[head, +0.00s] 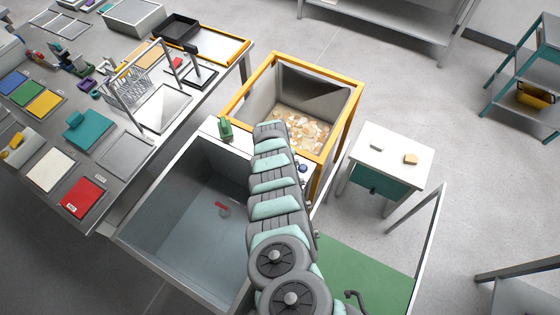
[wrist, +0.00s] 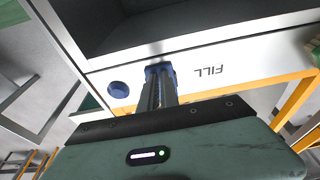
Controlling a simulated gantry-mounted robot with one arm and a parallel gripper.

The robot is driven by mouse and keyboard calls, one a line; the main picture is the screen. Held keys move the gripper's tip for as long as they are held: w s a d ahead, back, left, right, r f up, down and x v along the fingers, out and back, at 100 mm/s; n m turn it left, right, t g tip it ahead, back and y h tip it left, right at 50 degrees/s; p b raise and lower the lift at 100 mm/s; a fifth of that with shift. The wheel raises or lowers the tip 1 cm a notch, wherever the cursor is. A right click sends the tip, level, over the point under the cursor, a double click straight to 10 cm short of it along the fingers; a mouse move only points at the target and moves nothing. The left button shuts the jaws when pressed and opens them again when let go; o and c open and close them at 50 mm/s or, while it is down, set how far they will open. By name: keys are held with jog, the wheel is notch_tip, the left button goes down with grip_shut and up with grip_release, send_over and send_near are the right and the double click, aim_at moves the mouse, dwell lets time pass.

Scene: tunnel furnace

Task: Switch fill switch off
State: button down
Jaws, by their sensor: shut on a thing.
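The fill switch (wrist: 160,68) is a small blue piece on the white front panel (wrist: 235,62), beside the upside-down black label FILL (wrist: 211,71) in the wrist view. My gripper (wrist: 161,78) has its dark fingers close together, shut on the blue switch. The fingers hide most of the switch, so I cannot tell its position. In the head view my arm covers the switch and the gripper.
A second blue knob (wrist: 118,89) is on the same panel, to the left. The grey tank (head: 180,215) holds a small red item (head: 222,208). A yellow-framed bin (head: 335,130) stands behind, with a small white table (head: 385,150) to its right.

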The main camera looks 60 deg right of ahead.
jog(key=shift+s+a+f, duration=0.1)
jog(key=shift+a+f, duration=0.05)
jog(key=shift+f, duration=0.45)
jog(key=shift+s+a+f, duration=0.1)
jog(key=shift+a+f, duration=0.05)
jog(key=shift+f, duration=0.45)
jog(key=shift+r+p, duration=0.4)
jog(key=shift+r, duration=0.15)
jog(key=p+v, duration=0.2)
jog(key=d+p+v, duration=0.1)
jog(key=p+v, duration=0.1)
jog(key=shift+s+r, duration=0.1)
jog(key=shift+r, duration=0.25)
jog(key=p+v, duration=0.1)
jog(key=v, duration=0.9)
jog(key=shift+w+a+r+p, duration=0.3)
jog(key=shift+d, duration=0.1)
